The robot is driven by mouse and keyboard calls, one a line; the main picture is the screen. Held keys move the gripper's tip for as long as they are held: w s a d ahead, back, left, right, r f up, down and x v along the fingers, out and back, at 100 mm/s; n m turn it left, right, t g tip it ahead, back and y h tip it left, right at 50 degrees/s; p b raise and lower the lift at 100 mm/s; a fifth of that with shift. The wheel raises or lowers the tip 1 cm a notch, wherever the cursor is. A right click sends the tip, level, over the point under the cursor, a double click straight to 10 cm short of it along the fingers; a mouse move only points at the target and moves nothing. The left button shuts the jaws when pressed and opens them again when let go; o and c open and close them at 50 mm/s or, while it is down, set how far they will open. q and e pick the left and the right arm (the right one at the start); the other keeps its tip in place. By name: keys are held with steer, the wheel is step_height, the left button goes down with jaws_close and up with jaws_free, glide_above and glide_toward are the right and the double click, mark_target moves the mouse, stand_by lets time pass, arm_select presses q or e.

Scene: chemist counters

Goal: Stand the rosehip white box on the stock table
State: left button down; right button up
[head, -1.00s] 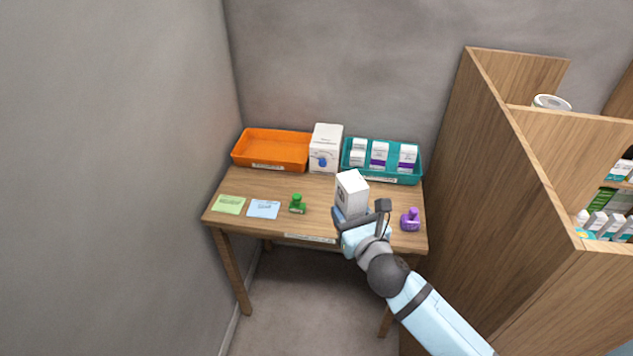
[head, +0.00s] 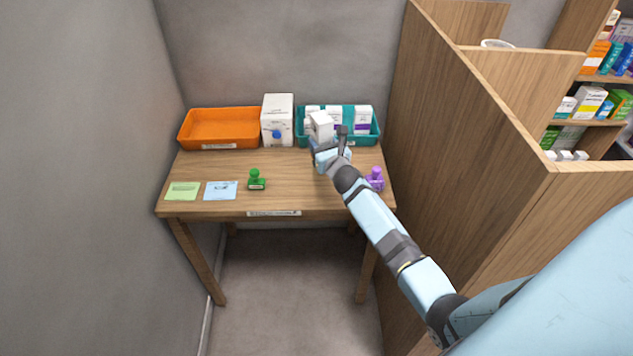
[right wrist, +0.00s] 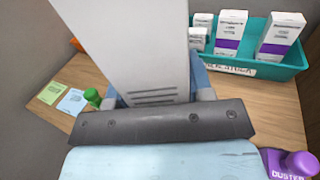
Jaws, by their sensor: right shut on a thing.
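My right gripper (head: 328,152) is shut on a small white box (head: 321,126) and holds it upright above the wooden table (head: 300,182). In the right wrist view the white box (right wrist: 135,45) stands large between the fingers, with a few grey printed lines on its near face. Its name cannot be read. The table has a label on its front edge, too small to read. In the head view the held box overlaps the teal tray behind it. My left gripper is not in view.
An orange tray (head: 220,127), a larger white box with a blue spot (head: 277,112) and a teal tray (right wrist: 290,66) with several white-purple boxes line the table's back. Wooden partition (head: 440,130) at right.

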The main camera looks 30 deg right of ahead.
step_height(320, 180, down, 13)
steer(key=b, duration=1)
steer(key=shift+r, duration=0.35)
steer(key=o, duration=1)
steer(key=shift+f, duration=0.2)
steer(key=shift+c, duration=0.2)
